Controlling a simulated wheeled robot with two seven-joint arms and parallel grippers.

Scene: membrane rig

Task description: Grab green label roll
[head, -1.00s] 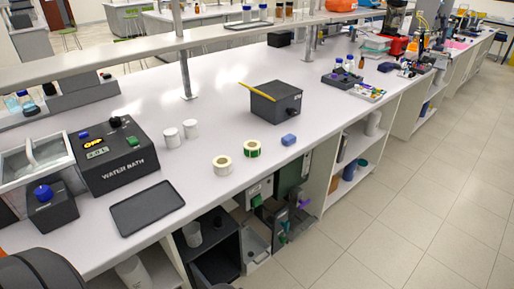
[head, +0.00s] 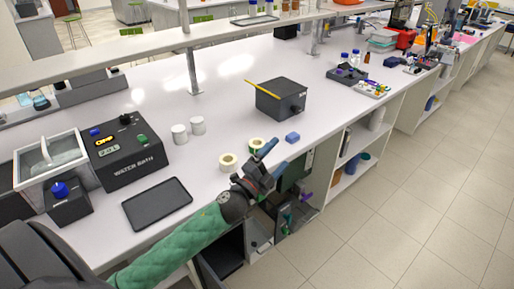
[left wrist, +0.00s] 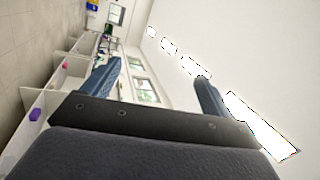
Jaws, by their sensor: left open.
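The green label roll (head: 255,144) stands near the front edge of the bench in the head view. Only its pale top and a bit of green show; my left gripper hides the rest. A cream label roll (head: 228,161) stands to its left. My left gripper (head: 268,155) is open, with blue fingers, beside and in front of the green roll at the bench edge. I cannot tell if it touches the roll. In the left wrist view the open fingers (left wrist: 158,72) have nothing visible between them; no roll shows there. My right gripper is not in view.
A blue block (head: 292,137) lies right of the rolls. A dark box (head: 280,100) with a yellow pencil is behind. The bench between is clear.

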